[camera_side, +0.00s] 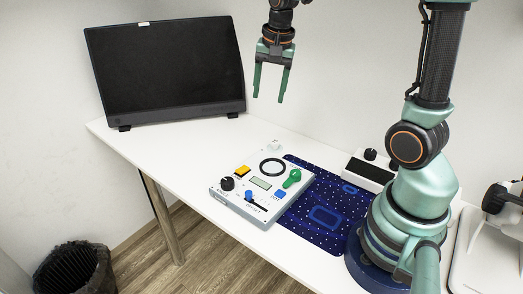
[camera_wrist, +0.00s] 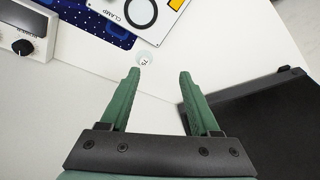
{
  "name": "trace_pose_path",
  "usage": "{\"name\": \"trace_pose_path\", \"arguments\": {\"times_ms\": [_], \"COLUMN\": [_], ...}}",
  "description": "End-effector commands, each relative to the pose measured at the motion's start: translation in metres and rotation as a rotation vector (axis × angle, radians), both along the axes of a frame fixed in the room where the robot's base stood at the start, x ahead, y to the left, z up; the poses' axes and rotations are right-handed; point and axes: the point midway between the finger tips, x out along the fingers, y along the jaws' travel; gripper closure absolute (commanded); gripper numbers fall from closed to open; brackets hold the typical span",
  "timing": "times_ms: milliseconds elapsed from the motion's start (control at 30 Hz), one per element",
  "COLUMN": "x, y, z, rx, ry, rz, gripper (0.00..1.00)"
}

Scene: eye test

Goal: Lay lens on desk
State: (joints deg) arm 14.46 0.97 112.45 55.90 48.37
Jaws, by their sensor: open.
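My gripper (camera_side: 268,99) hangs open and empty, fingers down, above the back part of the white desk (camera_side: 165,150). A small pale, clear-looking disc with dark marks, probably the lens (camera_wrist: 143,61), lies on the desk just beyond my left fingertip in the wrist view. In the side view it seems to be the small pale thing (camera_side: 275,144) behind the panel's back corner, below my gripper. It is apart from the fingers. My open fingers also show in the wrist view (camera_wrist: 160,72), with bare desk between them.
A control panel (camera_side: 232,201) with knobs, a green handle and a black ring stands on the desk. A blue patterned mat (camera_side: 325,238) lies beside it. A white box with a knob (camera_side: 369,171) stands behind the mat. A black monitor (camera_side: 165,70) stands at the back left.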

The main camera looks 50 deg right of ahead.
Motion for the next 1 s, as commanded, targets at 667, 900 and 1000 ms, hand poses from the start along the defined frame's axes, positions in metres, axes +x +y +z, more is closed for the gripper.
{"name": "trace_pose_path", "arguments": {"times_ms": [667, 900, 1000], "x": [-0.096, -0.098, -0.098], "y": [0.098, 0.099, 0.099], "z": [0.038, 0.037, 0.037], "rx": [-0.315, -0.323, -0.322], "ry": [-0.251, -0.254, -0.254], "rz": [1.028, 1.052, 1.050], "gripper": [0.37, 0.37, 0.37]}}
